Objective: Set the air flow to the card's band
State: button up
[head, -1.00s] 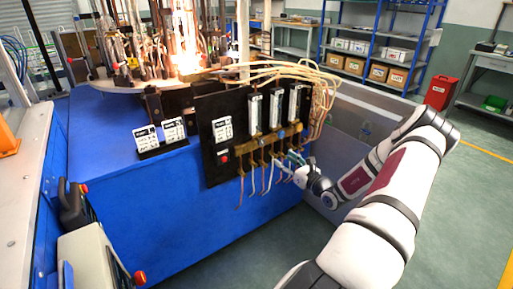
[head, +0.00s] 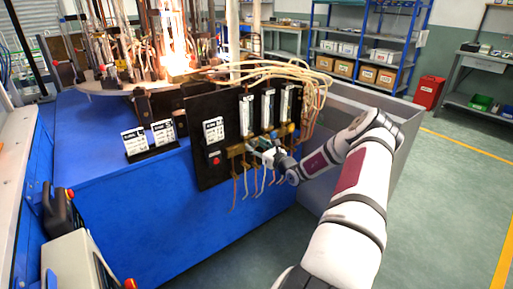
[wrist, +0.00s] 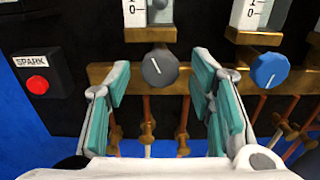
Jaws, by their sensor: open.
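My gripper (wrist: 160,98) is open and empty, its teal-padded fingers either side of a grey knob (wrist: 160,68) and a little below it in the wrist view. I cannot tell whether they touch it. The knob has a white pointer line and sits under a flow tube (wrist: 135,14), whose upper part is cut off. A blue knob (wrist: 270,70) sits to the right under another tube (wrist: 250,14). In the head view my gripper (head: 262,150) is at the foot of the black panel, below the tubes (head: 246,115). White cards (head: 134,140) (head: 163,132) stand left of it; their text is unreadable.
A red spark button (wrist: 37,85) is left of the knobs. A brass manifold (wrist: 100,72) with several hanging hoses runs behind the fingers. A printed label (head: 213,130) is on the panel. Flames (head: 178,60) burn on the machine behind, and pale hoses arch over the panel.

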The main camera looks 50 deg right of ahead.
jog(key=c, duration=1.2)
jog(key=shift+o, duration=0.2)
